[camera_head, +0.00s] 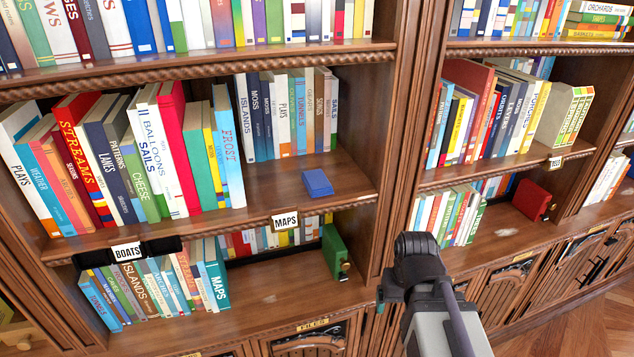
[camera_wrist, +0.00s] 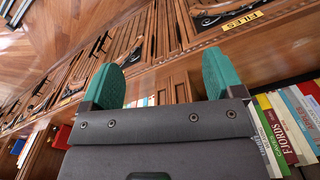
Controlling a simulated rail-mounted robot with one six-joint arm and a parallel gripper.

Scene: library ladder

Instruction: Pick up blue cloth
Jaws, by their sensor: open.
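The blue cloth (camera_head: 317,182) lies as a small folded block on the middle shelf (camera_head: 275,195) of the left bookcase, right of a row of upright books, in the head view. My arm shows in the lower middle right of that view, right of the cloth and well apart from it. My gripper (camera_wrist: 160,80) has two green fingers spread wide with nothing between them in the wrist view. The cloth is not in the wrist view.
A wooden upright (camera_head: 400,130) stands between the cloth's bay and the right bay. A MAPS label (camera_head: 285,222) is on the shelf edge below the cloth. A green box (camera_head: 335,252) stands one shelf lower. A red box (camera_head: 532,200) sits in the right bay. Shelf around the cloth is clear.

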